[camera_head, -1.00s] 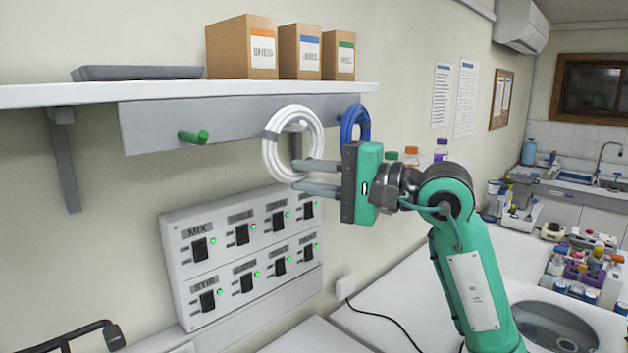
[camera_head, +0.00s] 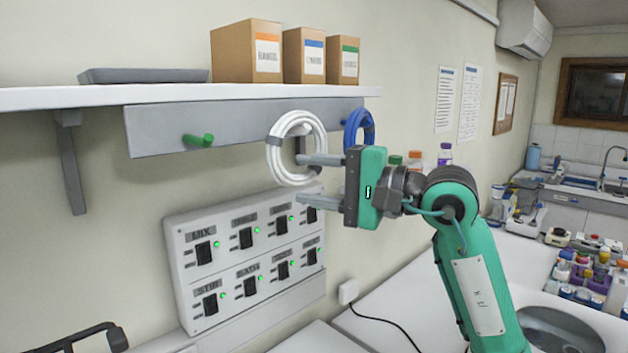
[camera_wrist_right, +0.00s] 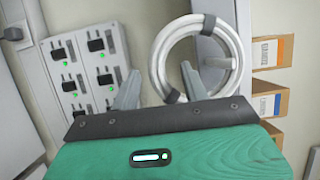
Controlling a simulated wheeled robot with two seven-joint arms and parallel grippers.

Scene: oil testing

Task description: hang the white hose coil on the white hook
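The white hose coil (camera_head: 274,158), with dark bands, is at the grey wall rail. It appears to hang around the white hook (camera_head: 301,130), whose base is partly hidden behind the coil. It also shows in the right wrist view (camera_wrist_right: 161,60), with the light peg of the hook (camera_wrist_right: 214,62) inside the ring. My right gripper (camera_head: 308,180) is open, one finger beside the coil's lower right and the other below it. In the right wrist view my fingers (camera_wrist_right: 160,88) are spread, with the coil's banded lower edge between or just beyond them; contact is unclear. My left gripper is not in view.
A green hook (camera_head: 198,140) is empty on the rail (camera_head: 240,120). A blue coil (camera_head: 350,130) hangs right of the white one, close behind my gripper. A switch panel (camera_head: 235,278) lies below. A shelf (camera_head: 150,97) with boxes (camera_head: 246,50) is above.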

